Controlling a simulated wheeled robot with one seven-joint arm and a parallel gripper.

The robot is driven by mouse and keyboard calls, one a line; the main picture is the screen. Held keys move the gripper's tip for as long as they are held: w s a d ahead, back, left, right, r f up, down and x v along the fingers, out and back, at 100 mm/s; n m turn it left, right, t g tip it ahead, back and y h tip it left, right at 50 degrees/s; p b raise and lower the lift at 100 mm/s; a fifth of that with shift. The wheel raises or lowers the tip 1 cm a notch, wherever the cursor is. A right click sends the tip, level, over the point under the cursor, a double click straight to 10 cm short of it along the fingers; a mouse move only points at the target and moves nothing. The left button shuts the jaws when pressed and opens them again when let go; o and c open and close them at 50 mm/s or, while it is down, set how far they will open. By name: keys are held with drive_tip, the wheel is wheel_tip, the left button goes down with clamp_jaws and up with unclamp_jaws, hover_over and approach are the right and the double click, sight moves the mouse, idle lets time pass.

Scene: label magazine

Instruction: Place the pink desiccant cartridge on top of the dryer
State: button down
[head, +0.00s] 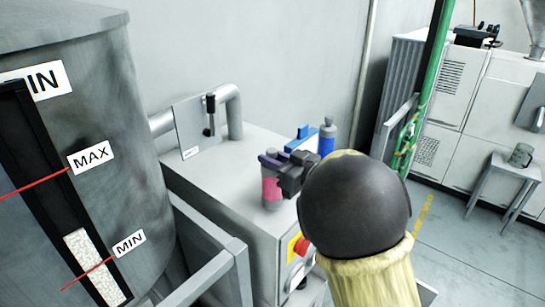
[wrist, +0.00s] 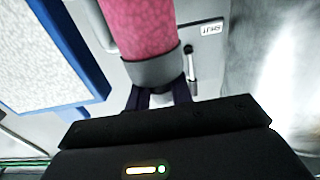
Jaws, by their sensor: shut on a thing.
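The pink desiccant cartridge (head: 271,188) has grey ends and stands upright at the top of the grey box-shaped dryer (head: 210,170), near its front edge in the head view. My gripper (head: 272,161) is shut on its upper end. I cannot tell whether the cartridge's base touches the dryer top. In the wrist view the pink cartridge (wrist: 143,25) extends up out of the frame. Its grey end sits between the dark fingers of my gripper (wrist: 160,97).
A blue cartridge (head: 327,138) and a blue-framed panel (head: 302,138) are behind my gripper. A lever plate (head: 201,125) and pipe are at the dryer's back left. A hopper (head: 115,130) with MAX and MIN labels fills the left. A red button (head: 301,246) is on the dryer front.

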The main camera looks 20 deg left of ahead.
drive_tip(key=shift+f+b, duration=0.4)
drive_tip(key=shift+f, duration=0.2)
idle(0.5)
drive_tip(key=c, duration=1.1)
unclamp_jaws()
drive_tip(key=shift+c, duration=0.2)
drive_tip(key=b+v, duration=0.6)
drive_tip(key=v, duration=1.1)
drive_tip(key=shift+d, duration=0.2)
drive_tip(key=shift+s, duration=0.1)
